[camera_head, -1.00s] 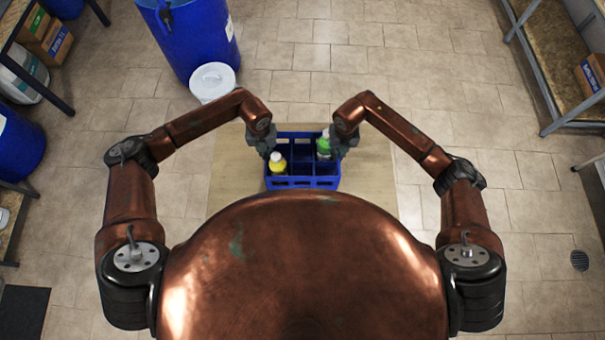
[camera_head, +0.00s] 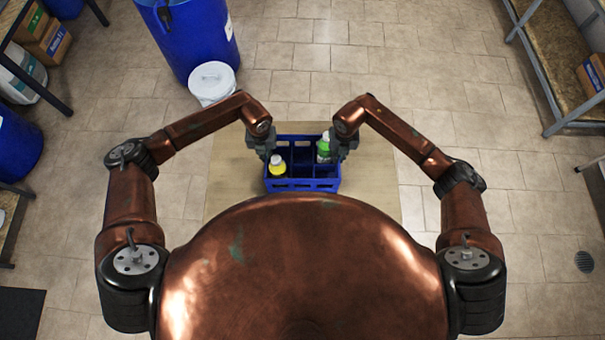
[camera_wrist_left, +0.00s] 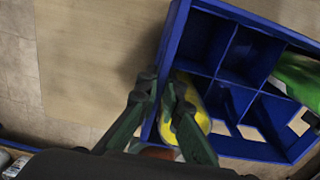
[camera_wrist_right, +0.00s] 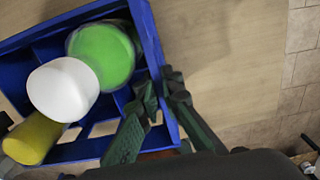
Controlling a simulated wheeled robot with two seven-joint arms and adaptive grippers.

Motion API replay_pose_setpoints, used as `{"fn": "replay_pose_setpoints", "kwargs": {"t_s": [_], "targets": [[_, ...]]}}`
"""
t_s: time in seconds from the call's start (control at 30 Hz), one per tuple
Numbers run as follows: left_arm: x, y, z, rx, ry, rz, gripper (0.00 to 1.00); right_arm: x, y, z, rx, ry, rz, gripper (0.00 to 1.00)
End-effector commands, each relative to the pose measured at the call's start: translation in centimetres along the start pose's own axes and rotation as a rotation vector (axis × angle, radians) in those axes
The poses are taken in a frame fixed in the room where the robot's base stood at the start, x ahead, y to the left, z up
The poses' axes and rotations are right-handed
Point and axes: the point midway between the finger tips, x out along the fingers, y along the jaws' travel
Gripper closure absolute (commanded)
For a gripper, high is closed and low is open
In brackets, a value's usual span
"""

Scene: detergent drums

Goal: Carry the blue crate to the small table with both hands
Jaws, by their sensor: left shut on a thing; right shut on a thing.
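The blue crate (camera_head: 302,184) is over the small wooden table (camera_head: 372,185), between my two arms; I cannot tell whether it touches the top. It has several compartments. A yellow bottle with a white cap (camera_head: 278,168) is in a left compartment, and a green bottle with a white cap (camera_head: 324,148) is in a far right one. My left gripper (camera_wrist_left: 158,92) is shut on the crate's left wall. My right gripper (camera_wrist_right: 163,88) is shut on its right wall. The crate's near side is partly close behind my body in the head view.
A white lidded bucket (camera_head: 212,82) and a large blue drum (camera_head: 190,38) stand on the floor beyond the table. Shelves stand at left and right (camera_head: 550,60).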

Motion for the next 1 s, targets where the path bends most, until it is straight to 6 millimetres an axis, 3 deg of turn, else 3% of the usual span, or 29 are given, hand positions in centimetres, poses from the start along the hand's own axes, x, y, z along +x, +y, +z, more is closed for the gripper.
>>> {"fn": "replay_pose_setpoints", "kwargs": {"t_s": [0.2,0.23,0.5,0.8,1.0], "targets": [[0.8,0.0,0.1,0.000,-0.001,-0.001,1.00,0.8,0.0,0.1,0.000,-0.001,0.001,1.00],[0.9,0.0,0.0,0.000,0.001,0.001,0.93,0.9,0.0,0.0,0.000,0.001,0.000,0.93],[0.8,0.0,0.0,0.000,0.000,0.000,0.76,0.8,0.0,0.0,0.000,0.000,0.000,0.76],[0.5,0.0,0.0,0.000,0.000,0.000,0.76,0.8,0.0,0.0,0.000,0.000,0.000,0.76],[-2.2,0.0,0.1,0.001,-0.004,-0.001,0.76,0.8,0.0,0.0,0.000,0.000,0.000,0.76]]}}
